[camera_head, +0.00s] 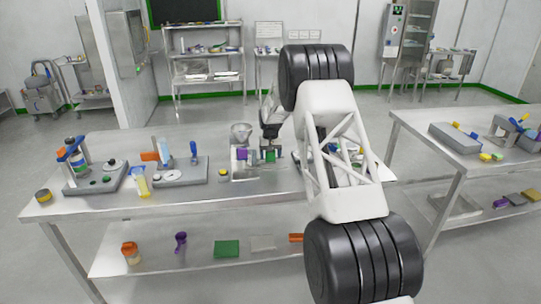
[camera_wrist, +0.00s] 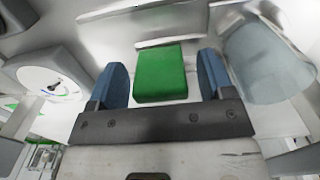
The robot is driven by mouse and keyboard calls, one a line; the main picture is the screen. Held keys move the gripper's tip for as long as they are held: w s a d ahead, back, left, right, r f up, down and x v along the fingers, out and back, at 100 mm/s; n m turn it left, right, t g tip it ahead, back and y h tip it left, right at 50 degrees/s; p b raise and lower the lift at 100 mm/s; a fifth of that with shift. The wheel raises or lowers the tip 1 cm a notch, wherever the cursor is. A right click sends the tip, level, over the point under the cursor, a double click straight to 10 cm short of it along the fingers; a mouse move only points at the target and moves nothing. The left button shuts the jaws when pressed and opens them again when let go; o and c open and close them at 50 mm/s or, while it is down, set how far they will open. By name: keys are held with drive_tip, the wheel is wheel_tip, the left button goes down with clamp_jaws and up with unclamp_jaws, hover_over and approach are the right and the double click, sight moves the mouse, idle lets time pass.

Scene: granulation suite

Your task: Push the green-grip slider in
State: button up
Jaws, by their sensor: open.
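The green grip (camera_wrist: 160,75) of the slider shows as a green block in the wrist view. It lies between the two blue finger pads of my gripper (camera_wrist: 163,80), with a gap on each side. My gripper is open. In the head view my gripper (camera_head: 270,133) points down just above the green grip (camera_head: 270,156), near the middle of the table. The slider's body is small and partly hidden there. I cannot tell how far in the slider sits.
A purple grip (camera_head: 241,154) is left of the green one, with a grey bowl (camera_head: 241,133) behind. A grey translucent vessel (camera_wrist: 268,62) is right of the fingers in the wrist view, and a white dial (camera_wrist: 45,82) is left. My arm hides the table's right part.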

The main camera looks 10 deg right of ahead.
drive_tip(key=shift+r, duration=3.9)
drive_tip(key=shift+d, duration=0.1)
drive_tip(key=c, duration=0.5)
drive_tip(key=shift+d+r+m, duration=0.1)
drive_tip(key=shift+d+m, duration=0.1)
drive_tip(key=shift+m, duration=0.1)
drive_tip(key=shift+c, duration=1.2)
drive_tip(key=shift+d+r+m+y, duration=0.25)
drive_tip(key=shift+d+m, duration=0.35)
drive_tip(key=shift+m, duration=0.3)
drive_tip(key=c, duration=0.5)
drive_tip(key=d+r+m+y, duration=0.1)
drive_tip(key=d+m, duration=0.2)
drive_tip(key=m, duration=0.1)
drive_tip(key=d+r+m+y, duration=0.1)
drive_tip(key=d+m, duration=0.2)
drive_tip(key=m, duration=0.2)
drive_tip(key=d+r+m+y, duration=0.1)
drive_tip(key=d+r+m, duration=0.1)
drive_tip(key=m, duration=0.3)
drive_tip(key=shift+s+d+y, duration=0.25)
drive_tip(key=shift+s+d, duration=0.05)
drive_tip(key=shift+d, duration=0.4)
clamp_jaws()
drive_tip(key=shift+d+r+m, duration=0.3)
drive_tip(key=shift+d+m, duration=0.2)
drive_tip(key=shift+m, duration=0.3)
